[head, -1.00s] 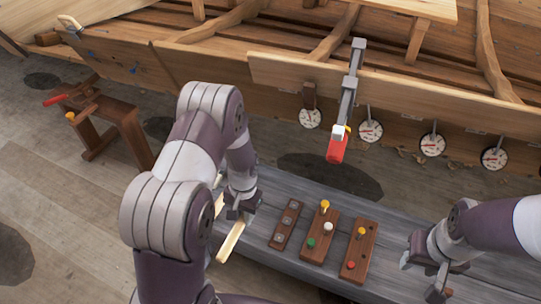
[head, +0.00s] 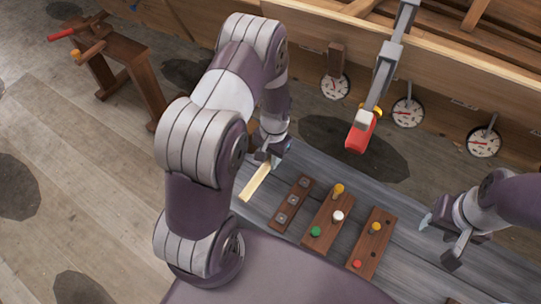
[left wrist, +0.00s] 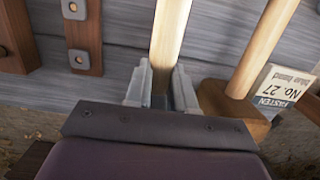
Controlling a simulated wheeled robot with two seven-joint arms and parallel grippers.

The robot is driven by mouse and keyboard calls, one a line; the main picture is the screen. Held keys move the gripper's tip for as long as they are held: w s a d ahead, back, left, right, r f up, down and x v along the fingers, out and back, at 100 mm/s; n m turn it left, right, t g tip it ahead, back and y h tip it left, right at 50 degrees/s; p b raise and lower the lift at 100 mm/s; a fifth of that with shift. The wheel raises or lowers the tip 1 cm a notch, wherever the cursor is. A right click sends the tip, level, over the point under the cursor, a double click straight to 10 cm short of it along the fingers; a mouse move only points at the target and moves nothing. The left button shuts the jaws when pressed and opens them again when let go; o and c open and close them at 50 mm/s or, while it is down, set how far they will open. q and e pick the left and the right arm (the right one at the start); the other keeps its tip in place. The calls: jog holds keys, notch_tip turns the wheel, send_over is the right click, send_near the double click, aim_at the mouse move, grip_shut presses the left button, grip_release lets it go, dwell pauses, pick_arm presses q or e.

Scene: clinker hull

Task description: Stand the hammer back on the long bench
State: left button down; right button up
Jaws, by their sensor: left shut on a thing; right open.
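My left gripper (head: 268,157) is shut on a pale wooden handle (head: 256,181), which I take for the hammer's, over the left end of the long grey bench (head: 320,160). In the left wrist view the handle (left wrist: 170,40) runs up from between the fingertips (left wrist: 160,88). The hammer's head is hidden, and I cannot tell whether it touches the bench. My right gripper (head: 438,241) is open and empty above the bench's right part.
Wooden blocks, one with metal-ringed holes (head: 291,204) and two with coloured pegs (head: 328,219) (head: 367,244), occupy the bench middle. A red-handled clamp (head: 361,134) hangs beyond.

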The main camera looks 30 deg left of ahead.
pick_arm(q)
jog(key=shift+f, duration=0.7)
pick_arm(e)
jog(key=shift+f, duration=0.7)
pick_arm(q)
jog(key=shift+f+b, duration=0.35)
pick_arm(e)
jog(key=shift+f, duration=0.15)
pick_arm(q)
jog(key=c, duration=0.9)
grip_release()
jog(key=shift+o, duration=0.2)
notch_tip(320, 180, up, 8)
jog(key=p, duration=0.8)
jog(key=shift+r, duration=0.2)
jog(key=shift+f, duration=0.15)
pick_arm(e)
notch_tip(320, 180, up, 8)
jog(key=shift+f, duration=0.15)
